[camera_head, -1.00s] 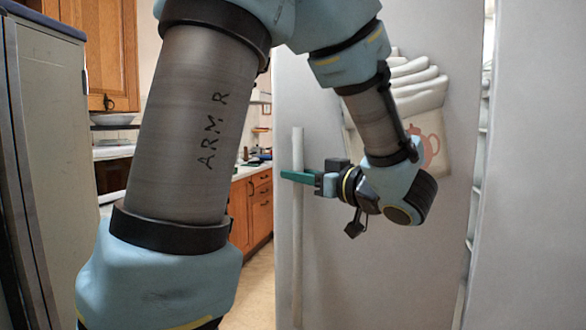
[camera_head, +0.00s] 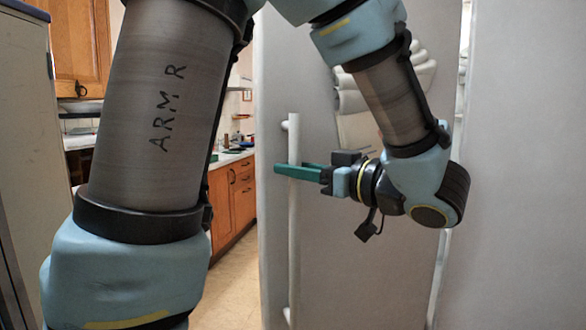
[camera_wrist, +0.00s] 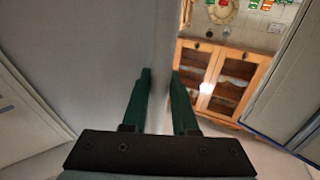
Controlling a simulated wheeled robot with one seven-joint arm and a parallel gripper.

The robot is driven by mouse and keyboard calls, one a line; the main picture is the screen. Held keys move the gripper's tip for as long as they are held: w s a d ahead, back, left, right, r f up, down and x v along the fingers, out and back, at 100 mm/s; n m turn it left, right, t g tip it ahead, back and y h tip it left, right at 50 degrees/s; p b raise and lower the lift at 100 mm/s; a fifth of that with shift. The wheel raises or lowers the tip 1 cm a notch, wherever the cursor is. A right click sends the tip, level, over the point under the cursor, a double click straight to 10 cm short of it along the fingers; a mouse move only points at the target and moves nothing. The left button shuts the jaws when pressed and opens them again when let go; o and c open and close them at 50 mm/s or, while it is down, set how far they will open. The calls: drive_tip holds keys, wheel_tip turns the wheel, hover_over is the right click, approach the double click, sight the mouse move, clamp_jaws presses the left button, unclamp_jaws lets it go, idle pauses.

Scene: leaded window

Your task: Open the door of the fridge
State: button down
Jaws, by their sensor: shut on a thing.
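The fridge door (camera_head: 350,255) is the tall pale grey panel in the middle of the head view. A slim vertical handle (camera_head: 293,225) runs near its left edge. My gripper (camera_head: 298,171), with green fingers, reaches in from the right and is shut on the handle at its upper part. In the wrist view, the green fingers (camera_wrist: 160,100) stand on either side of the pale upright handle (camera_wrist: 164,60). My arm hides part of the door's upper area.
A narrow gap (camera_head: 462,75) with shelf edges shows right of the door, beside another pale panel (camera_head: 525,170). Wooden cabinets (camera_head: 232,200) stand behind, left of the door. A grey cabinet (camera_head: 22,140) is at the far left. Floor (camera_head: 235,285) shows between.

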drive_tip(key=c, duration=0.7)
unclamp_jaws()
drive_tip(key=b+v, duration=0.1)
drive_tip(key=v, duration=0.9)
drive_tip(key=shift+s+d+r+b, duration=0.1)
drive_tip(key=shift+s+d+b, duration=0.15)
drive_tip(key=shift+d+b, duration=0.1)
